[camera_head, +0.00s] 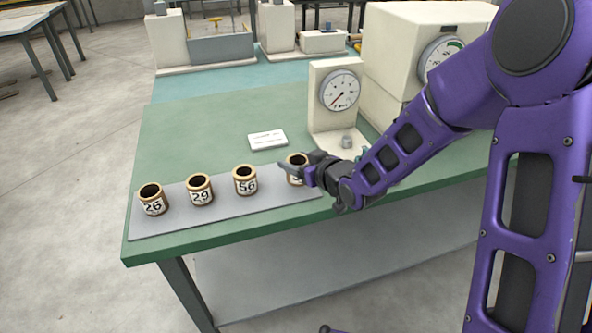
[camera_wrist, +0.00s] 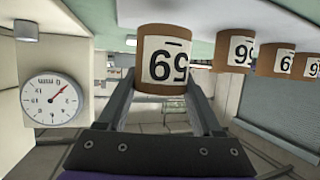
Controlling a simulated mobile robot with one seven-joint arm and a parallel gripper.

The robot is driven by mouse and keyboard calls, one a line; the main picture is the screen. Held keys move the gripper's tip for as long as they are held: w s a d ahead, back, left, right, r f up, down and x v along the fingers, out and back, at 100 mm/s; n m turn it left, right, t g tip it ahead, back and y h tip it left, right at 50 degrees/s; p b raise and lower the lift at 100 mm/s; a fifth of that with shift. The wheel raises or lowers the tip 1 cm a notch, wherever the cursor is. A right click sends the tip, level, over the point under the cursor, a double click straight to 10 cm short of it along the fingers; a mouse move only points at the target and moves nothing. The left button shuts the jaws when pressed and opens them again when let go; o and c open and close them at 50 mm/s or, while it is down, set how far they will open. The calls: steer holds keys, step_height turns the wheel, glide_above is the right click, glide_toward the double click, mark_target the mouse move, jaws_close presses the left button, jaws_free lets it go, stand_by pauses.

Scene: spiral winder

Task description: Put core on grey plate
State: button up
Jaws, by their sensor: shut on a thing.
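My gripper (camera_head: 306,172) is shut on a tan core (camera_head: 296,160) with a white number label, at the right end of the grey plate (camera_head: 222,221). The held core (camera_wrist: 162,61) stands between the two fingers in the wrist view, its label upside down. It appears upright; I cannot tell whether its base touches the plate. Three other cores stand upright in a row on the plate to its left: 56 (camera_head: 245,182), 29 (camera_head: 200,191) and 26 (camera_head: 152,200). My fingers hide part of the held core in the head view.
The plate lies along the front of a green table (camera_head: 190,130). A white card (camera_head: 268,139) lies behind the row. A cream stand with a dial gauge (camera_head: 341,90) is behind my gripper, with a small grey cylinder (camera_head: 347,139) on its base. A larger cream machine (camera_head: 400,45) stands behind.

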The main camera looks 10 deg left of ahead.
steer(key=shift+f, duration=1.2)
steer(key=shift+f+b, duration=0.2)
steer(key=shift+b, duration=0.15)
steer(key=o, duration=1.4)
steer(key=shift+c, duration=0.2)
steer(key=shift+r, duration=0.1)
steer(key=shift+r+p, duration=0.25)
steer(key=shift+p, duration=0.1)
steer(key=p+v, duration=0.1)
steer(key=v, duration=1.1)
steer(key=shift+w, duration=0.15)
